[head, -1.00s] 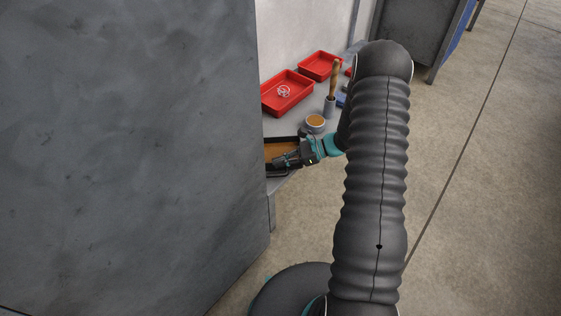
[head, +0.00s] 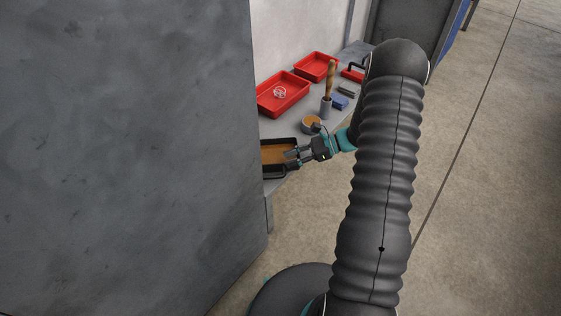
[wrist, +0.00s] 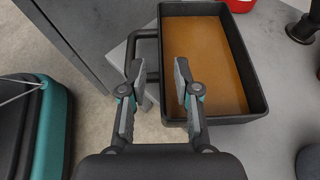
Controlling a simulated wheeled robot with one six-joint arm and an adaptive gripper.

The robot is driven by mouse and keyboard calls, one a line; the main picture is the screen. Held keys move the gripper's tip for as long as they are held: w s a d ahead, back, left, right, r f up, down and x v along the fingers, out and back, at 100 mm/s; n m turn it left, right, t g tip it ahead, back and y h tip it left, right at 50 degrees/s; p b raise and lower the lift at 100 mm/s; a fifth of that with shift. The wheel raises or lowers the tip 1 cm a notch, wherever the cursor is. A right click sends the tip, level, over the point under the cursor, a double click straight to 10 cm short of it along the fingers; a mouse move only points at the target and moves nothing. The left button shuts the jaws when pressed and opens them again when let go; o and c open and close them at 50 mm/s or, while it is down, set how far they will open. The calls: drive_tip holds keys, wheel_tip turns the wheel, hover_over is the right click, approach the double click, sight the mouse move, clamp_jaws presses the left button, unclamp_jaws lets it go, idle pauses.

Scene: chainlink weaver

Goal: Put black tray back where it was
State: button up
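The black tray (wrist: 262,75) lies on the grey bench top and has a brown-orange inside. Its handle (wrist: 138,37) sticks out on the left in the wrist view. In the head view the tray (head: 294,171) is at the near end of the bench, its left part hidden by the grey panel. My gripper (wrist: 157,69) is open and empty, its fingers apart beside the tray's handle side. The handle shows between and beyond the fingertips; I cannot tell the height gap. In the head view my gripper (head: 288,158) is over the tray's right edge.
A large grey panel (head: 120,150) blocks the left. On the bench are two red trays (head: 282,103), a small cup with brown contents (head: 311,123), a grey holder with a wooden-handled tool (head: 326,106) and blue items (head: 340,102). Open floor (head: 490,200) lies to the right.

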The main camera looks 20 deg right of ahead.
drive_tip(key=v, duration=0.6)
drive_tip(key=s+a+r+n+g+h, duration=0.1)
drive_tip(key=s+a+r+n+h, duration=0.3)
drive_tip(key=r, duration=0.5)
drive_tip(key=s+a+r+n+g+h, duration=0.25)
drive_tip(key=s+a+r+n, duration=0.3)
drive_tip(key=r, duration=0.35)
drive_tip(key=s+r+n+t+h, duration=0.3)
drive_tip(key=s+r+n, duration=0.1)
drive_tip(key=s, duration=0.4)
drive_tip(key=s+r+n+t+h, duration=0.3)
drive_tip(key=s+r+n, duration=0.2)
drive_tip(key=s, duration=0.3)
drive_tip(key=shift+s+a+r+n+t+h, duration=0.35)
drive_tip(key=shift+s+a+n, duration=0.05)
drive_tip(key=shift+n, duration=0.25)
